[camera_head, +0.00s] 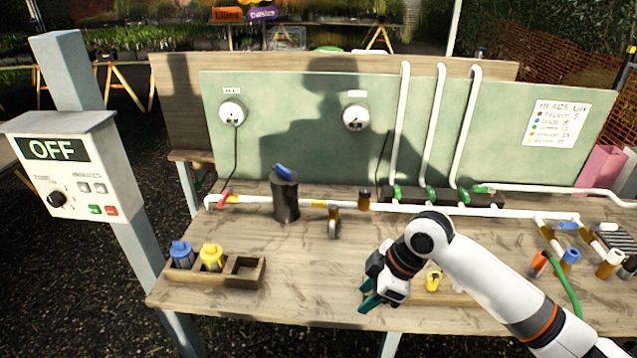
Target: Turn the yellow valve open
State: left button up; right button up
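Several yellow parts show, and I cannot tell for sure which is the yellow valve. A small yellow piece with a dark top (433,281) stands on the table just right of my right gripper. A yellow band (318,203) sits on the white pipe (280,202), and a yellow-capped part (211,257) sits in a wooden tray. A red handle (224,199) is at the pipe's left end. My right gripper (366,294) is over the front of the table, teal fingers apart and empty, touching none of these parts. My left gripper is out of view.
A wooden tray (256,284) holds blue and yellow parts at front left. A dark cylinder with a blue top (286,198) stands behind it. A control box reading OFF (75,165) is at left. Pipes and a green hose crowd the right. The front centre-left tabletop is clear.

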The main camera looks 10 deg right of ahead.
aim_at(317, 204)
jog(key=i, duration=1.4)
